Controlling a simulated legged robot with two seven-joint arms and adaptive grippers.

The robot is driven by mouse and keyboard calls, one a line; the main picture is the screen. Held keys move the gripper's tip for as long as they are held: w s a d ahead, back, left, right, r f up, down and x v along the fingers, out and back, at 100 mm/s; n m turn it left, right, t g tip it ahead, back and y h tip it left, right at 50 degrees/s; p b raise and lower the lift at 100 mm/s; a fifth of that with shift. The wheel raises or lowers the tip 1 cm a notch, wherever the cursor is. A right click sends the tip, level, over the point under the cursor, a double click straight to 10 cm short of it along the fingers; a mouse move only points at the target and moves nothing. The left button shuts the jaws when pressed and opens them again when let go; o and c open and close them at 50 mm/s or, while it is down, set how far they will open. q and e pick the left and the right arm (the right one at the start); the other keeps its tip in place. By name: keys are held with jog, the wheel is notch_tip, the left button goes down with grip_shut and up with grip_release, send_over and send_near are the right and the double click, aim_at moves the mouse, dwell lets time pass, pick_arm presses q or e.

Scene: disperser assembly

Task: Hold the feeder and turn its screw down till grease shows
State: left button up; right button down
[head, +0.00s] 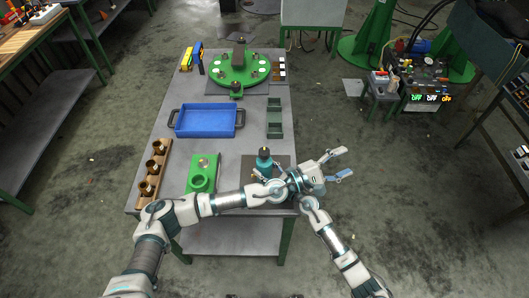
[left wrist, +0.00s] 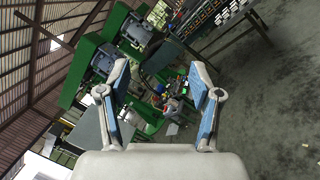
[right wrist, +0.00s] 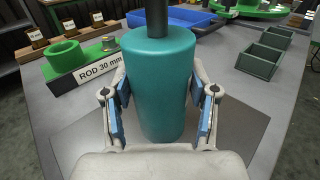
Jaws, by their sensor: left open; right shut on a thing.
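The feeder (head: 264,158) is a teal cylinder with a dark rod, the screw (right wrist: 157,16), rising from its top. It stands upright on a dark mat at the table's front right. It fills the middle of the right wrist view (right wrist: 158,85). My right gripper (right wrist: 159,88) is shut on the feeder, one finger on each side. My left gripper (head: 339,164) is open and empty, right of the feeder and past the table's right edge. Its fingers point away from the feeder, towards the room, in the left wrist view (left wrist: 160,85). No grease is visible.
A green block with a ring (head: 201,180) and a "ROD 30 mm" label stands left of the feeder. A wooden rack (head: 152,170) with brass parts, a blue tray (head: 207,121), green bins (head: 274,118) and a green round fixture (head: 239,70) share the table. My arms cross near its front edge.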

pick_arm(q)
jog(key=a+n+t+y, duration=0.3)
jog(key=a+n+t, duration=0.3)
jog(key=n+t, duration=0.25)
jog(key=n+t+y, duration=0.3)
jog(key=n+y, duration=1.2)
jog(key=n, duration=0.1)
send_near(264, 158)
jog(key=w, duration=1.2)
jog(key=shift+d+r, duration=0.2)
jog(key=shift+d, duration=0.05)
jog(key=c, duration=1.2)
